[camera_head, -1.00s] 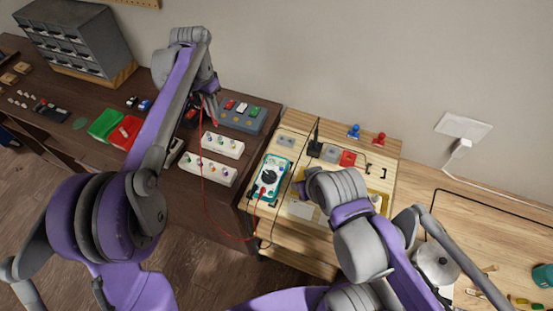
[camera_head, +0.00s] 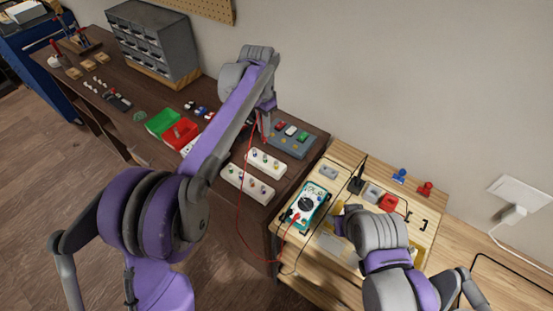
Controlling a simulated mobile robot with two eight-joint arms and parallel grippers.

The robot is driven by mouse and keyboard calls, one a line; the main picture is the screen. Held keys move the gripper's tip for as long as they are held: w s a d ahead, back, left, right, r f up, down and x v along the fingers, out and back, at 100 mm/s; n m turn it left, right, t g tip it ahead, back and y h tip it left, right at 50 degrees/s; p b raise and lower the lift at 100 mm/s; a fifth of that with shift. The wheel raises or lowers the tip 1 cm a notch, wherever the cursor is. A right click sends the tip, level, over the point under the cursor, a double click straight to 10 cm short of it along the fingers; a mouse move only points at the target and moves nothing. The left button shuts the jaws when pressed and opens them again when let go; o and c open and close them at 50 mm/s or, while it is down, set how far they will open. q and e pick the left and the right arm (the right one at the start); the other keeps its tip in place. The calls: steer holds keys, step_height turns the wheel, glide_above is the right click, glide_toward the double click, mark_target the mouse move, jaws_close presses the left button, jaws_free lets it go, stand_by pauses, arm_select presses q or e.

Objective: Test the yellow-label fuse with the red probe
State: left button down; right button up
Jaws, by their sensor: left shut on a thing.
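My left gripper (camera_head: 262,131) is shut on the red probe, which is mostly hidden by the fingers. It is low over the dark bench, just left of a grey block (camera_head: 290,146) with red, white and green pieces on top. A red lead (camera_head: 238,205) hangs from it in a loop to the teal multimeter (camera_head: 305,205) on the light wooden table. I cannot make out a yellow-label fuse; two white strips (camera_head: 247,184) with small coloured parts lie below the gripper. My right gripper is mostly hidden by its wrist, right of the multimeter.
Green (camera_head: 162,122) and red (camera_head: 180,133) trays lie left of my left forearm. A grey drawer cabinet (camera_head: 150,45) stands at the back. Blue (camera_head: 399,175) and red (camera_head: 425,188) pieces stand at the light table's back. A gap separates the bench and the light table in front.

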arm_select(q)
steer(key=s+d+f, duration=0.2)
steer(key=d+f, duration=0.1)
steer(key=shift+s+d+f, duration=0.15)
steer(key=shift+s+f, duration=0.15)
steer(key=shift+s, duration=0.05)
steer(key=shift+f, duration=0.6)
steer(key=shift+f+b, duration=0.45)
steer(key=shift+f, duration=0.15)
stand_by(3.9)
step_height(320, 180, up, 6)
steer(key=shift+p, duration=0.45)
